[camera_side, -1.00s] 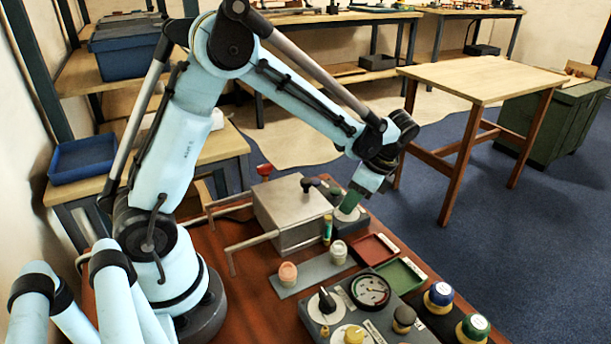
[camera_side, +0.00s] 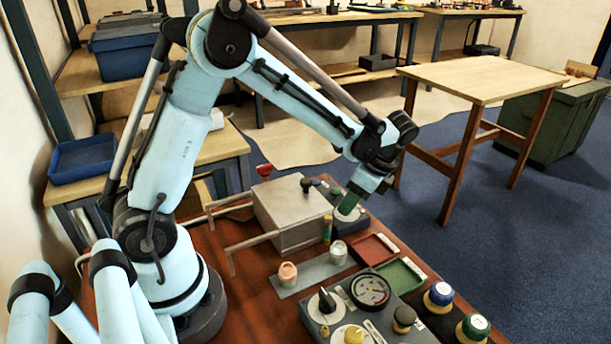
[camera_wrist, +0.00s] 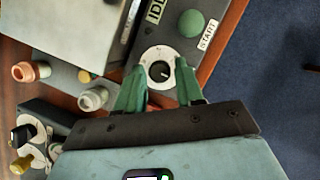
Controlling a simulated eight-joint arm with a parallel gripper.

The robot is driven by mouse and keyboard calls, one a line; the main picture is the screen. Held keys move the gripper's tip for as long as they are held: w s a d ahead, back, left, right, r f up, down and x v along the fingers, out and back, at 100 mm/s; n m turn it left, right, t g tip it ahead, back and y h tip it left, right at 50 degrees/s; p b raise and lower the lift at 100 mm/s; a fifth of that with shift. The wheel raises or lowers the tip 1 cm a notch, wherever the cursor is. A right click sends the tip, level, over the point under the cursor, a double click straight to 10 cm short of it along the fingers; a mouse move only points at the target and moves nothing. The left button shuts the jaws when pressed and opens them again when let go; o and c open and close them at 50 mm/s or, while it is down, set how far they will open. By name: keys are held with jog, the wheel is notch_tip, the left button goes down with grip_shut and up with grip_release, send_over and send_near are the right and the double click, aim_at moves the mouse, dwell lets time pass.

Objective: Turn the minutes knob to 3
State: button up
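A dark round knob (camera_wrist: 160,71) with a pale pointer mark sits on a white dial plate. I cannot read the dial's numbers or a minutes label. My gripper (camera_wrist: 160,70) has its green fingers apart, one to each side of the knob; I see no finger touching it. In the side view my gripper (camera_side: 349,204) is low over the white dial plate (camera_side: 346,215), and the fingers hide the knob.
A grey metal box (camera_side: 288,212) with pipes stands left of the dial box. A strip with two small capped jars, a red tray (camera_side: 373,249) and a green tray (camera_side: 402,272) lie nearer the camera.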

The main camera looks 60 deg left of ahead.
jog(key=v, duration=1.2)
jog(key=shift+d, duration=0.1)
jog(key=s+f+n+t+h, duration=0.1)
jog(key=s+n+t+h, duration=0.2)
jog(key=s+n+t, duration=0.6)
jog(key=shift+s+d+f+n+t+h, duration=0.3)
jog(key=shift+s+f+n, duration=0.05)
jog(key=shift+s+n, duration=0.95)
jog(key=shift+c, duration=0.2)
